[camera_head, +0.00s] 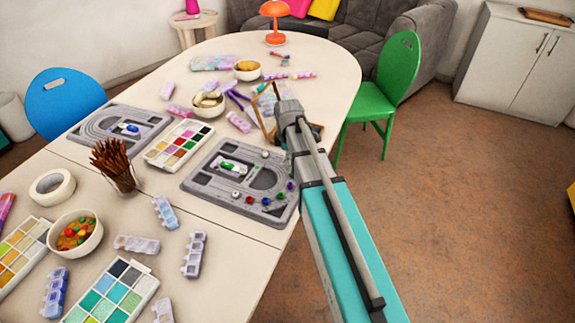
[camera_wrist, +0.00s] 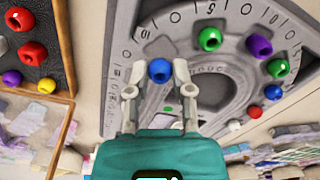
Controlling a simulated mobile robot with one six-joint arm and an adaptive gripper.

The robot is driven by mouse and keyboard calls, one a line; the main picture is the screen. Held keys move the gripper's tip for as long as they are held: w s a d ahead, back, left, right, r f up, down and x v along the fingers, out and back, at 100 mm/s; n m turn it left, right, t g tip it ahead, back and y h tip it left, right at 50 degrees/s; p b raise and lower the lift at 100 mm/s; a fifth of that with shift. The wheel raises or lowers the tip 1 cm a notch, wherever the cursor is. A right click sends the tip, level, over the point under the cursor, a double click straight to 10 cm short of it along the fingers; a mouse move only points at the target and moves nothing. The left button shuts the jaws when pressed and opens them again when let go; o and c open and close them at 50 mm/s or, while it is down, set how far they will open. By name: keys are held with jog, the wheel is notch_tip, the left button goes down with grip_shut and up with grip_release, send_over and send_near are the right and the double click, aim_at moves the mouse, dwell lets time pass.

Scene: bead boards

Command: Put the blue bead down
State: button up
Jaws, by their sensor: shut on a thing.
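The blue bead (camera_wrist: 160,70) sits between the fingertips of my gripper (camera_wrist: 157,82) in the wrist view. My gripper is shut on it, with the grey bead board (camera_wrist: 150,42) behind it. I cannot tell how high the bead is above the board. In the head view my gripper (camera_head: 284,108) is by the far right corner of the near bead board (camera_head: 205,182), and the held bead is hidden there. Several beads lie in a curved row on this board, among them a green (camera_wrist: 210,39), a purple (camera_wrist: 258,45) and another blue one (camera_wrist: 273,92).
A dark wood-framed tray (camera_wrist: 62,50) with red, yellow and purple beads is beside the board. A second bead board (camera_head: 90,130), a paint palette (camera_head: 160,157), a cup of brown sticks (camera_head: 122,180) and bead bowls (camera_head: 208,112) crowd the table. A green chair (camera_head: 395,70) stands beyond its right edge.

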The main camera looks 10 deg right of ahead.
jog(key=shift+f+b, duration=0.6)
jog(key=shift+f, duration=0.35)
jog(key=shift+f, duration=0.25)
jog(key=o, duration=0.7)
jog(key=shift+o, duration=0.2)
jog(key=shift+r, duration=0.2)
notch_tip(320, 180, up, 12)
jog(key=p, duration=1.2)
jog(key=shift+r, duration=0.1)
